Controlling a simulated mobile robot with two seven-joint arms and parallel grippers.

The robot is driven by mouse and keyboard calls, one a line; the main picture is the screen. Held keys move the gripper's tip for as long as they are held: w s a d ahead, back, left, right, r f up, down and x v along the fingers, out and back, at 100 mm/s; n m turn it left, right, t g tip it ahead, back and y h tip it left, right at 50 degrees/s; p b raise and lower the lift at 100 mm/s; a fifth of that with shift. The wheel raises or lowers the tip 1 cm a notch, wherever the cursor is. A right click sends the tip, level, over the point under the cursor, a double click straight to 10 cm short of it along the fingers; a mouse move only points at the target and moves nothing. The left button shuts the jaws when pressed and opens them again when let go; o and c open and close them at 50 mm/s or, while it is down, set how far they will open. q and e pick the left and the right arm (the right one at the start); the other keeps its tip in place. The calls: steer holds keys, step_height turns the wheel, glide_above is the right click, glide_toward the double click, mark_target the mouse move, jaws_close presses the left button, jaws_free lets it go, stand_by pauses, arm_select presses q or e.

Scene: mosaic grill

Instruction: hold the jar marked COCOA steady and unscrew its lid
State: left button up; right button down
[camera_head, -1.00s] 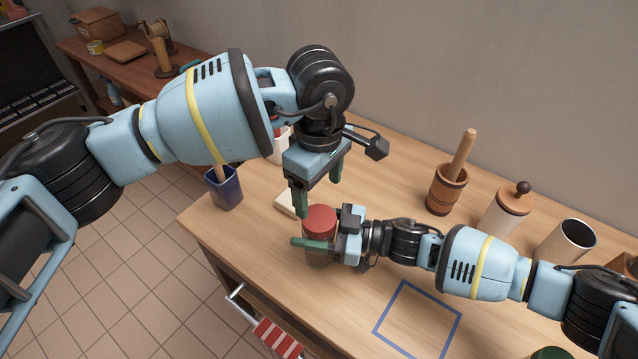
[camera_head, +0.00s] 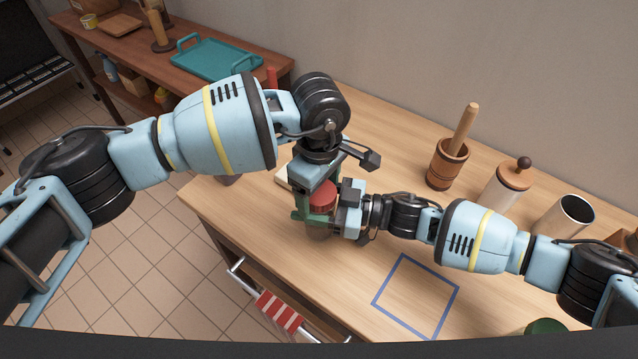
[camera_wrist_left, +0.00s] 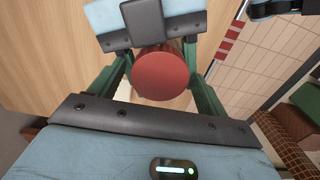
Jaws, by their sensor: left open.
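The jar (camera_head: 318,236) with a red lid (camera_head: 322,194) stands upright on the wooden table; I cannot read its marking. My left gripper (camera_head: 317,203) points down over it, open, with a green finger on each side of the lid. In the left wrist view the round lid (camera_wrist_left: 160,76) sits between the two fingers, with gaps beside it. My right gripper (camera_head: 322,217) reaches in from the right, low, with its fingers around the jar body below the lid. Its far finger is hidden.
A mortar with pestle (camera_head: 448,164), a lidded canister (camera_head: 507,187) and an open cylinder (camera_head: 565,222) stand along the back right. A blue square outline (camera_head: 417,297) marks clear table. A teal tray (camera_head: 214,58) lies on the back shelf.

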arm_select(q)
steer(key=c, duration=1)
steer(key=n, duration=0.6)
steer(key=shift+n, duration=0.4)
steer(key=n, duration=0.6)
steer(key=shift+n, duration=0.3)
steer(key=o, duration=1)
steer(key=shift+c, duration=0.2)
steer(key=shift+o, duration=0.5)
steer(key=shift+s+d, duration=0.1)
steer(key=shift+s, duration=0.05)
steer(key=shift+r, duration=0.1)
